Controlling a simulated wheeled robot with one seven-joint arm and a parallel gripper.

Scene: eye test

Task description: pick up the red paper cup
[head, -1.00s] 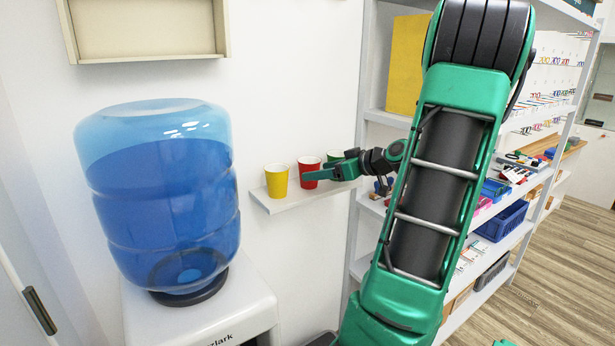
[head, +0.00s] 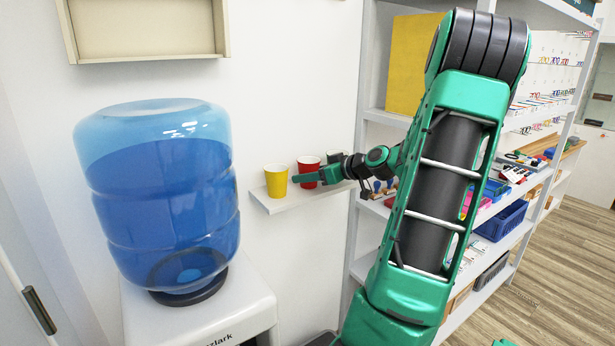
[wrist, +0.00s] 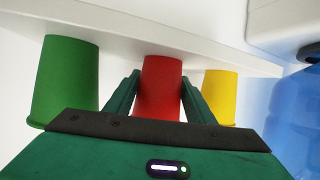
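The red paper cup (head: 309,162) stands upright on a small white wall shelf (head: 283,205), just right of the yellow cup (head: 276,180). In the head view, a green finger of my gripper (head: 305,177) crosses in front of it. The wrist view looks upside down. There the red cup (wrist: 160,85) sits between the two fingers of my gripper (wrist: 160,78), one on each side. The fingers are apart and close to its sides; I cannot tell whether they touch it. The cup still rests at the shelf.
The green cup (wrist: 66,80) and yellow cup (wrist: 220,95) stand close on either side of my fingers. A large blue water bottle (head: 165,200) on a white dispenser (head: 200,318) is at left. A shelving rack (head: 365,235) with goods is at right.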

